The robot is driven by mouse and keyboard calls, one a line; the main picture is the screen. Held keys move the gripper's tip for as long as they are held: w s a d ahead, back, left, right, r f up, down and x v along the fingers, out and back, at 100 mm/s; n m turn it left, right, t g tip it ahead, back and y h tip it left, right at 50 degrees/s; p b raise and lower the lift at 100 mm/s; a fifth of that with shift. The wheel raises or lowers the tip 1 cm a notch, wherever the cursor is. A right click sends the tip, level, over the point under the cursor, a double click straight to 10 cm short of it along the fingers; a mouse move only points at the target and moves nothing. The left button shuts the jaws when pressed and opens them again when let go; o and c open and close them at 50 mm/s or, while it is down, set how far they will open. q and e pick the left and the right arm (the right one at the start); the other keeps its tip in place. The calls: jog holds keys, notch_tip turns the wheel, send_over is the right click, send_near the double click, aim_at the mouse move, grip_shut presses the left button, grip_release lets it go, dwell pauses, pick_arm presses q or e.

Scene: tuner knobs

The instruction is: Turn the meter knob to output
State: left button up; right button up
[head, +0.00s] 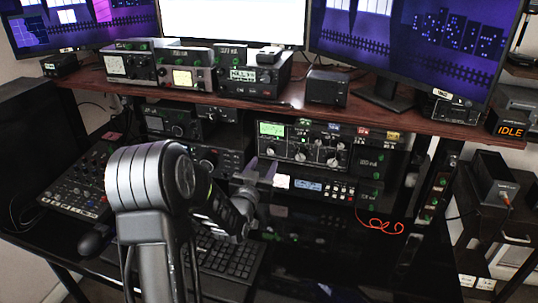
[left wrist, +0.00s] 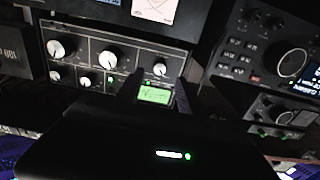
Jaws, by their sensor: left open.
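The black tuner (head: 316,147) sits under the wooden shelf, with a lit green meter (head: 271,129) at its upper left and several round silver knobs. In the left wrist view the tuner (left wrist: 118,42) appears upside down, with its green meter (left wrist: 155,95). A silver-faced knob (left wrist: 160,68) is beside that meter, and more knobs (left wrist: 108,57) sit to the left. Labels are too small to read, so I cannot tell which is the meter knob. My left gripper (head: 259,172) is open in front of the tuner's lower left; its dark fingers (left wrist: 158,84) flank the meter, close to the nearest knob. Contact is not clear.
A radio with a blue display (head: 308,186) sits directly below the tuner. Other radios (head: 187,75) stand on the wooden shelf (head: 290,96) above. A keyboard (head: 228,260) lies on the desk below, with a mixer (head: 85,180) at left. A red cable (head: 383,226) hangs at right.

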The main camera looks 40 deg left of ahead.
aim_at(270, 152)
pick_arm(q)
jog(key=p+x, duration=0.1)
jog(key=x, duration=0.4)
jog(key=shift+w+a, duration=0.15)
jog(key=shift+w, duration=0.2)
jog(key=shift+c, duration=0.5)
grip_shut()
